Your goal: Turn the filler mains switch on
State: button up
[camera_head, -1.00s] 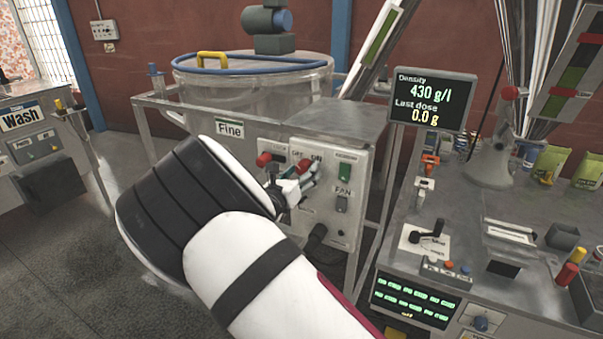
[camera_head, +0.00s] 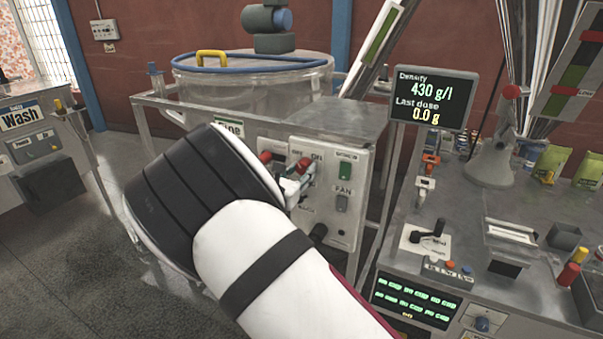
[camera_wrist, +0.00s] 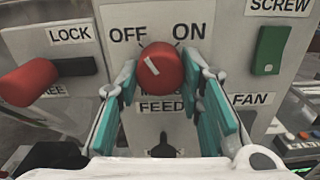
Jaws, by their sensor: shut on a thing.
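A red rotary switch (camera_wrist: 160,70) sits on the grey panel (camera_wrist: 222,25) between the OFF label (camera_wrist: 128,36) and the ON label (camera_wrist: 194,31). Its white mark slants to the upper left, toward OFF. The label under it is partly hidden; "FEED" can be read. My gripper (camera_wrist: 162,82) has its teal-padded fingers on both sides of the red switch and is shut on it. In the head view my gripper (camera_head: 292,184) is at the panel, and my arm covers the panel's lower left.
A red LOCK handle (camera_wrist: 28,82) is close on the left. A green SCREW switch (camera_wrist: 271,53) and the FAN switch (camera_head: 342,203) are on the right. A black knob (camera_wrist: 163,147) is below. A display (camera_head: 433,100) stands to the right.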

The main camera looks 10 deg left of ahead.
jog(key=m+b, duration=0.1)
jog(key=m, duration=0.2)
jog(key=shift+w+m, duration=0.1)
jog(key=shift+m, duration=0.3)
jog(key=m+b, duration=0.3)
jog(key=shift+a+m, duration=0.1)
jog(key=shift+m, duration=0.2)
jog(key=m+b, duration=0.4)
jog(key=b, duration=0.1)
jog(key=shift+f, duration=0.1)
jog(key=m+b, duration=0.3)
jog(key=b, duration=0.1)
jog(key=shift+r+m, duration=0.25)
jog(key=shift+m, duration=0.05)
jog(key=o, duration=1.2)
jog(key=shift+c, duration=0.2)
jog(key=shift+a, duration=0.1)
